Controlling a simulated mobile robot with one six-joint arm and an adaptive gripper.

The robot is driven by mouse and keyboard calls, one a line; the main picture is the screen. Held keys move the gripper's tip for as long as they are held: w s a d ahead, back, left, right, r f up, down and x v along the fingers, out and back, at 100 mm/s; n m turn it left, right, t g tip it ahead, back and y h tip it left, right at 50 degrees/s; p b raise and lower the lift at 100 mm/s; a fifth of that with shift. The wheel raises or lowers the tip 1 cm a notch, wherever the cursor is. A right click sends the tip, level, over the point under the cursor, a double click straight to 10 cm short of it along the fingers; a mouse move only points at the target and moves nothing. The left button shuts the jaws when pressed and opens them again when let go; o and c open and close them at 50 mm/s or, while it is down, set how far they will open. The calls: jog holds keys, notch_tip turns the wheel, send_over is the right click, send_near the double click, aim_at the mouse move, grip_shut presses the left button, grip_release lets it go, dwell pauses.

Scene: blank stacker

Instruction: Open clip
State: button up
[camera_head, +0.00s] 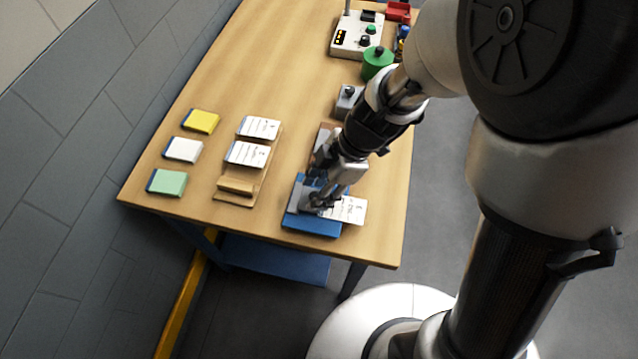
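A blue device with a grey upper part (315,221) sits near the front right of the wooden table; it looks like the clip, though I cannot be sure. A white printed card (351,210) sticks out from its right side. My gripper (320,200) is low over the grey part, with its fingers at or very near it. My arm and gripper hide part of the device. The fingers are too small and dark to show whether they are open or shut, or whether they touch the device.
A wooden holder (236,186) with white printed cards (248,154) stands left of the device. Yellow (201,121), white (184,149) and green (167,182) pads line the left edge. A green container (377,62), a grey block (347,103) and a control box (348,46) stand farther back.

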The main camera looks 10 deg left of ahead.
jog(key=shift+a+f, duration=0.1)
jog(key=shift+f, duration=0.05)
grip_shut()
dwell(0.5)
